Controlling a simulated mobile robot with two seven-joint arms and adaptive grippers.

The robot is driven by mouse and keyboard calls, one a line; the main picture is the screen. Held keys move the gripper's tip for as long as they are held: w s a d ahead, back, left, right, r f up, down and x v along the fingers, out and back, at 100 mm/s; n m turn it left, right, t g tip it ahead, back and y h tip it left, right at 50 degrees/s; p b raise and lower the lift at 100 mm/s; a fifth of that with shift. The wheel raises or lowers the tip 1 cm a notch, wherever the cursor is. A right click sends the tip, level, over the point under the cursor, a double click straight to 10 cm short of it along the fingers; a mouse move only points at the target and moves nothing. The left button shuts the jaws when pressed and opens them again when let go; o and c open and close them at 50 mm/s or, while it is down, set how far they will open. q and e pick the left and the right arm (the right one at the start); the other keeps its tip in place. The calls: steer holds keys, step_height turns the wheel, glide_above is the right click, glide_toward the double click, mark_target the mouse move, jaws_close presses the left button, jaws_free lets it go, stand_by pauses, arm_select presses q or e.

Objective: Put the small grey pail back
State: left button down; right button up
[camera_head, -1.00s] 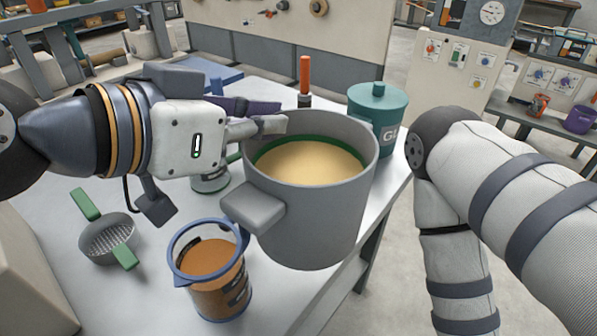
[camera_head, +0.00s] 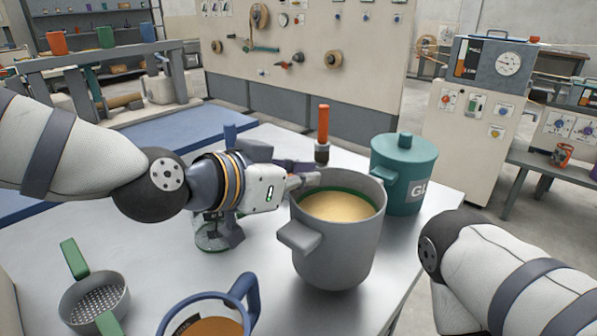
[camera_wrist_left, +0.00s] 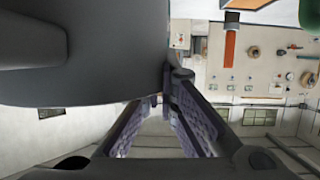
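The small grey pail (camera_head: 335,255) is right of centre in the head view, upright, with pale yellow contents and a block handle facing front left. My left gripper (camera_head: 305,180) reaches its back left rim from the left and appears shut on the wall there. In the left wrist view the pail (camera_wrist_left: 80,75) fills the upper left as a dark mass, and the fingers of my left gripper (camera_wrist_left: 165,95) converge at its edge. I cannot tell whether the pail's base touches the table (camera_head: 265,285). My right gripper is out of view.
A teal lidded canister (camera_head: 410,165) stands close behind right of the pail, and an orange-handled tool (camera_head: 323,125) behind it. A glass jar (camera_head: 210,238) stands under my left wrist. A blue-handled jug (camera_head: 240,295) and a grey strainer (camera_head: 97,300) are in front.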

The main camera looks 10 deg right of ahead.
mark_target(304, 195)
arm_select(q)
steer(key=f, duration=0.2)
steer(key=w+f, duration=0.1)
steer(key=shift+d+f+b, duration=0.15)
steer(key=shift+f+b, duration=0.2)
steer(key=shift+s+r, duration=0.1)
steer(key=shift+r, duration=0.05)
steer(key=c, duration=2.3)
jaws_free()
steer(key=shift+f, duration=0.35)
steer(key=o, duration=0.5)
steer(key=shift+s, duration=0.1)
steer(key=shift+r, duration=0.15)
